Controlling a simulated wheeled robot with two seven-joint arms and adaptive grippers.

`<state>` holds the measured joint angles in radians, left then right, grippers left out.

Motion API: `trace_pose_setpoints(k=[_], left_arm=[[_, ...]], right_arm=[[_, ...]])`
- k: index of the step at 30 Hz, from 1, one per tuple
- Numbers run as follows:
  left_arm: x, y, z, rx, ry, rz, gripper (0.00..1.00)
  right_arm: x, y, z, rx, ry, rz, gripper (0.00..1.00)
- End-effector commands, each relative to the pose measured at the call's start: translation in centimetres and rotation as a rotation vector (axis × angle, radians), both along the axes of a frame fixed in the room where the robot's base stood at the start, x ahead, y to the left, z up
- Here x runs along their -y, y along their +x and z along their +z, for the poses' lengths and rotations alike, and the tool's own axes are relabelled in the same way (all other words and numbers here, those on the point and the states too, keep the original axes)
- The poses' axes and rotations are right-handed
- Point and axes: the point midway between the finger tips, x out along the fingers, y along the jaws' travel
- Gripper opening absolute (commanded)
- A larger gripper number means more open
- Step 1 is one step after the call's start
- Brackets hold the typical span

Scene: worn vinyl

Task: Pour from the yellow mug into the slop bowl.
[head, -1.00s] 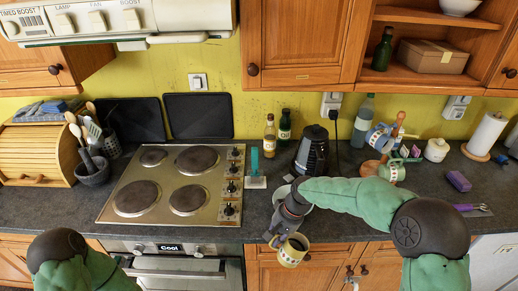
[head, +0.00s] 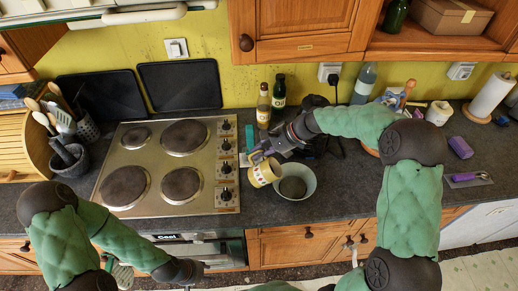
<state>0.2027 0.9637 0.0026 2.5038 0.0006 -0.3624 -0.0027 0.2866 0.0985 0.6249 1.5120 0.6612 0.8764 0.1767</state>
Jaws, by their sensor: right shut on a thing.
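The yellow mug (head: 262,174) has a pale patterned band. My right gripper (head: 268,154) is shut on it from behind, on its handle side as far as I can see. The mug is tilted, at the left rim of the slop bowl. I cannot tell whether the two touch or whether anything flows. The slop bowl (head: 307,188) is pale grey-green, with a darker inside, and stands upright on the counter near its front edge. My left gripper (head: 196,268) is low in front of the oven, away from both; its fingers are too unclear to read.
The hob (head: 150,160) lies left of the mug. A brown-capped bottle (head: 263,105) and a green bottle (head: 278,100) stand behind it. My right forearm covers part of the counter behind the bowl. A purple block (head: 461,147) lies far right.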

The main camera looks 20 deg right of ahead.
Motion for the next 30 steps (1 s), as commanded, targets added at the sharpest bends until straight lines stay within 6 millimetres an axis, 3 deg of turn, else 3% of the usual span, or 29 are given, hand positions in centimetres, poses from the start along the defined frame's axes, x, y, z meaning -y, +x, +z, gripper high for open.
trace_pose_setpoints(k=[9,27,30], left_arm=[[0.0,0.0,-2.3,0.001,0.0,0.0,0.4],[0.0,0.1,-7.5,0.001,0.0,0.0,0.4],[0.0,0.0,-6.9,0.001,0.0,0.0,0.4]], right_arm=[[0.0,0.0,-3.0,0.0,0.0,-0.002,0.0],[1.9,-0.4,-1.1,0.071,0.292,-0.002,0.0],[1.7,-0.4,-0.7,0.069,0.285,0.0,0.0]])
